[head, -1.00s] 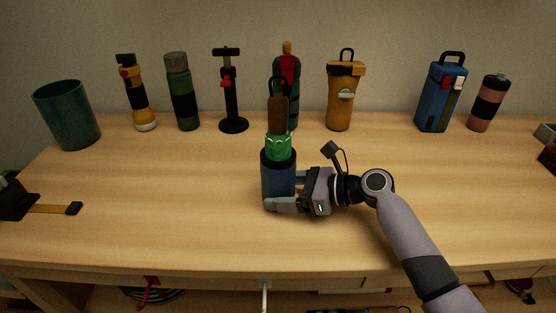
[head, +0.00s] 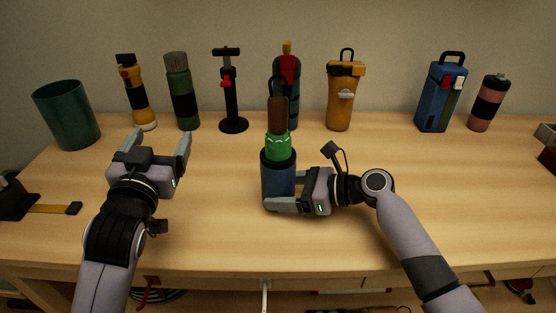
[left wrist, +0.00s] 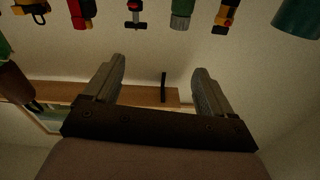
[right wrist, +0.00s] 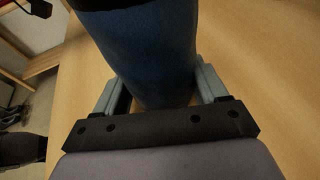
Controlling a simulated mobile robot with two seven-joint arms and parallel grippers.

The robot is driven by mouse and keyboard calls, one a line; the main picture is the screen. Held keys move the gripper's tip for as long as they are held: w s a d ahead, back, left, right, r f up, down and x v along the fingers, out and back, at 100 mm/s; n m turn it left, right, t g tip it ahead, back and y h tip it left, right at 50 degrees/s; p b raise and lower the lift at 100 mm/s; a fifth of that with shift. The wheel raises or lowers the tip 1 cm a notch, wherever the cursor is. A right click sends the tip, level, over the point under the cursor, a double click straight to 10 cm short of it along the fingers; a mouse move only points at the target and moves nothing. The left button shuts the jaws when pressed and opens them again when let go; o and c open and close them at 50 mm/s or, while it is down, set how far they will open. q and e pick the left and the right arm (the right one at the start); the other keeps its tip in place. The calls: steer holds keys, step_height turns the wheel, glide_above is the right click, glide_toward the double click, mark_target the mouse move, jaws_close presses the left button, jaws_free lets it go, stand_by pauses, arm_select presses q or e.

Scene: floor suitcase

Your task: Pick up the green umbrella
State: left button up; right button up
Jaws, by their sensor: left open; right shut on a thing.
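The green umbrella (head: 278,146) stands upright in a dark blue cylindrical holder (head: 277,178) at the middle of the desk. Its brown handle (head: 278,113) and black loop stick up; its lower part is hidden inside the holder. My right gripper (head: 288,198) is shut around the holder from the right, low down; the holder's blue wall (right wrist: 150,55) fills the space between the fingers in the right wrist view. My left gripper (head: 157,142) is open and empty above the desk, left of the umbrella. The umbrella's brown handle (left wrist: 15,85) shows at the left edge of the left wrist view.
Along the back stand a teal bin (head: 67,115), a flashlight (head: 137,95), a green bottle (head: 181,92), a black pump (head: 230,95), a yellow container (head: 344,95), a blue case (head: 441,95) and a pink bottle (head: 488,103). The desk's right half is mostly clear.

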mark_target(274, 143)
arm_select(q)
steer(key=s+d+m+g+h, duration=0.1)
steer(key=s+d+m+h, duration=0.2)
steer(key=d, duration=0.6)
steer(key=s+d+g+h, duration=0.1)
steer(key=s+d+h, duration=0.25)
steer(key=d, duration=0.45)
steer(key=shift+h, duration=0.35)
steer(key=x, duration=0.5)
steer(key=shift+w+d+f, duration=0.15)
steer(key=shift+w+f, duration=0.05)
steer(key=shift+f+x, duration=0.2)
steer(key=shift+x, duration=3.05)
jaws_close()
step_height(274, 143, up, 18)
arm_select(e)
steer(key=o, duration=0.8)
